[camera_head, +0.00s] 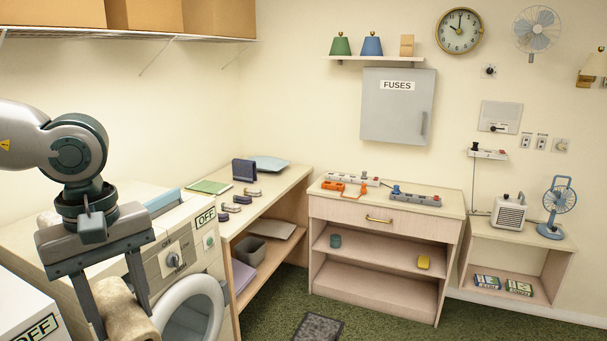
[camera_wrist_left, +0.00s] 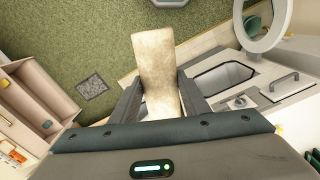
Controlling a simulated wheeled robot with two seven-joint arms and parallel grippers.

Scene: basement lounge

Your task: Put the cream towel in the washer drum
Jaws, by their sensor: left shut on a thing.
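The cream towel (camera_head: 128,318) is held between the two fingers of my left gripper (camera_head: 120,300), in front of the washer. In the left wrist view the towel (camera_wrist_left: 154,62) hangs as a long roll beyond the fingertips (camera_wrist_left: 158,92). The white washer (camera_head: 188,232) has a front panel with a knob and an OFF label. Its round door (camera_head: 190,305) stands open, right of the towel. The door ring (camera_wrist_left: 264,24) also shows at the upper right of the wrist view. The drum's inside is not clearly visible. My right gripper is out of view.
Another white appliance (camera_head: 25,318) with an OFF label stands at the lower left. A wooden bench (camera_head: 268,200) runs right of the washer, with a drawer unit (camera_head: 385,235) beyond. A dark mat (camera_head: 318,328) lies on the otherwise clear green carpet (camera_head: 270,320).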

